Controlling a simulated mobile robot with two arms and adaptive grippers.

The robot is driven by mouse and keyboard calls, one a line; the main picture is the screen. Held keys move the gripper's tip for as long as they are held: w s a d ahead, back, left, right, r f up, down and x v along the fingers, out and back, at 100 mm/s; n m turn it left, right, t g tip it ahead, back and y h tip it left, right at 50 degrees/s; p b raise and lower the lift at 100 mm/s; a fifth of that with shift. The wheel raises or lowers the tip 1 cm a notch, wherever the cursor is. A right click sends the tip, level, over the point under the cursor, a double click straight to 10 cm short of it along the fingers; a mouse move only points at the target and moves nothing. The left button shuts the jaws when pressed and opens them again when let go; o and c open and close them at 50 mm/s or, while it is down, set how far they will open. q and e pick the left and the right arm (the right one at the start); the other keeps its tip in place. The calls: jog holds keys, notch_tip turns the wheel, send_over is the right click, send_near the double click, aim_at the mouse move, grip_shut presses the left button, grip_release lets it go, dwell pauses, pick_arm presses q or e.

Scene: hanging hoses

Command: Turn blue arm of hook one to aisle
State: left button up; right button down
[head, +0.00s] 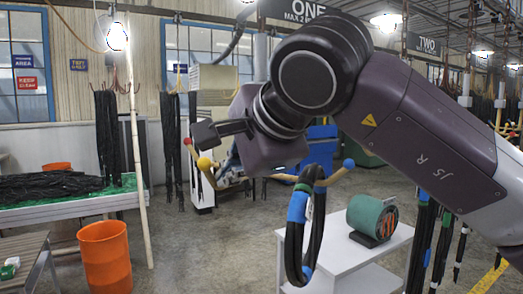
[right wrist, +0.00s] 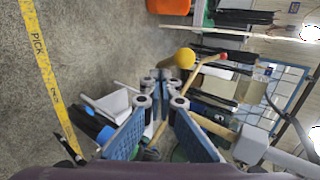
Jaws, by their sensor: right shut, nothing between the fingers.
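Hook one hangs under the "ONE" sign (head: 305,10), its middle mostly behind my right wrist. Its blue-tipped arm (head: 348,163) points right and slightly up in the head view. Its yellow-tipped arm (head: 204,163) and red-tipped arm (head: 187,140) show on the left. A black hose loop (head: 315,235) with blue and green bands hangs below the hook. My right gripper (right wrist: 158,82) is shut and empty, its tips close to the yellow ball (right wrist: 185,58); contact cannot be told. My left gripper is out of view.
A white table (head: 382,250) with a green-and-black reel (head: 371,218) stands below and right of the hook. An orange bin (head: 105,258) and a pale pole (head: 138,160) stand left. More hoses (head: 425,240) hang at right. Open concrete floor lies between.

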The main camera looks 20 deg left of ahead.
jog(key=a+p, duration=0.1)
jog(key=a, duration=0.2)
jog(key=shift+s+a+r, duration=0.1)
jog(key=shift+a, duration=0.05)
jog(key=shift+w+a+p, duration=0.2)
jog(key=shift+a+p, duration=0.45)
jog(key=shift+a, duration=0.45)
jog(key=shift+w+a+p, duration=0.15)
jog(key=shift+a+p, duration=0.45)
jog(key=shift+a, duration=0.45)
notch_tip(320, 180, up, 9)
jog(key=p, duration=0.2)
send_over(211, 170)
jog(key=w, duration=0.2)
jog(key=shift+s+a, duration=0.15)
jog(key=shift+s, duration=0.1)
jog(key=s+d+b, duration=0.6)
jog(key=s+d, duration=0.1)
jog(key=d, duration=0.2)
jog(key=shift+s+d+b, duration=0.2)
jog(key=shift+b, duration=0.15)
